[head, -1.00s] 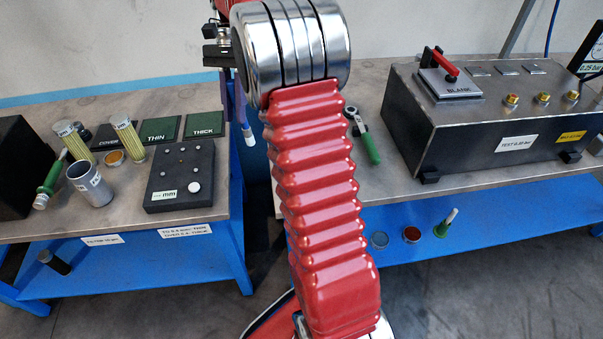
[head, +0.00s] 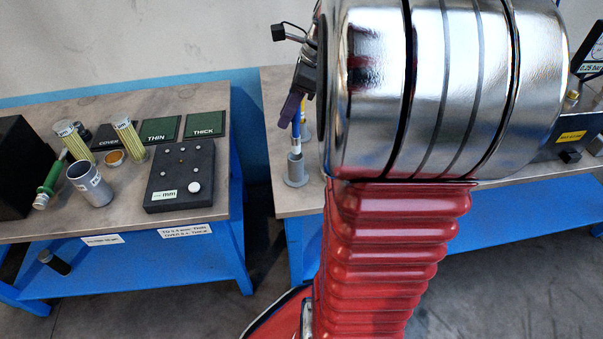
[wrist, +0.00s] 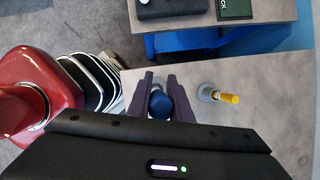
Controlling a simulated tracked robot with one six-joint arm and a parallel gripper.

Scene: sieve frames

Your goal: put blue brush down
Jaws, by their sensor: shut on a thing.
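My gripper (wrist: 164,98) is shut on the blue brush (wrist: 160,105), whose round blue end shows between the purple fingers in the wrist view. In the head view my gripper (head: 298,100) holds the blue brush (head: 296,128) upright, with its lower end down. A grey cup-like holder (head: 295,174) on a wide foot stands directly below, near the left edge of the right table. The brush's lower end meets the holder's mouth in the picture; I cannot tell how far it is inside.
A yellow brush (wrist: 230,98) stands in another grey holder (wrist: 208,92) just right of my gripper in the wrist view. The left table carries a black block (head: 180,176), a grey cup (head: 90,185) and green plates (head: 206,124). My arm hides much of the right table.

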